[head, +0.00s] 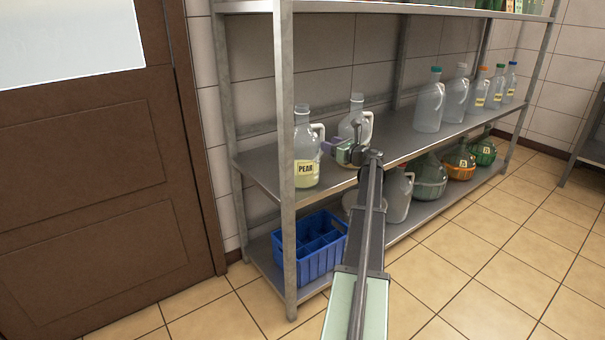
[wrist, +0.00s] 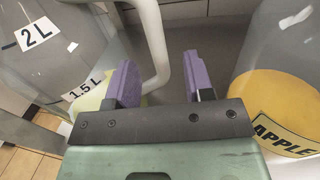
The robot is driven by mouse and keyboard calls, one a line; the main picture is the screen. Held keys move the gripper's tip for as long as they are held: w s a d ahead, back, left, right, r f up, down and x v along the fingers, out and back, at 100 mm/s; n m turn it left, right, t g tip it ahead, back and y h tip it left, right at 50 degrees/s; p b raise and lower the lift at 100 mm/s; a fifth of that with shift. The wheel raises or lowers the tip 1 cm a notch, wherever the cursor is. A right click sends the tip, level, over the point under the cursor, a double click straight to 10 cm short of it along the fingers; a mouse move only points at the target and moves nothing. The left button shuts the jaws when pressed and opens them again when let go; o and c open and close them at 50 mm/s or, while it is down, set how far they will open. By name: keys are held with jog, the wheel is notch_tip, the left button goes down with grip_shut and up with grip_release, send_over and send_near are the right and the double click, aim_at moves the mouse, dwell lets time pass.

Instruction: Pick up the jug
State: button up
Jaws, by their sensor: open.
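A clear jug with a yellow PEAR label (head: 306,158) and a pale handle stands upright at the left end of the middle shelf. A second clear jug (head: 349,128) stands to its right, partly hidden by my gripper. My gripper (head: 334,147) is open with purple finger pads, at the shelf front between these two jugs. In the wrist view, a jug marked 2 L and 1.5 L (wrist: 60,50) fills the left side. Its pale handle (wrist: 156,50) appears in the gap between the open fingers (wrist: 157,82); contact cannot be told. A jug with an APPLE label (wrist: 285,95) is on the right.
Several more jugs and bottles (head: 429,105) stand farther right on the metal middle shelf (head: 262,165). The lower shelf holds a blue divided crate (head: 318,262) and large jugs (head: 430,180). A shelf post (head: 287,220) rises left of my arm. A brown door (head: 100,190) is at left.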

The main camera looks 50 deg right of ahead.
jog(key=w, duration=0.4)
jog(key=shift+w+d, duration=0.1)
jog(key=shift+w, duration=0.05)
grip_shut()
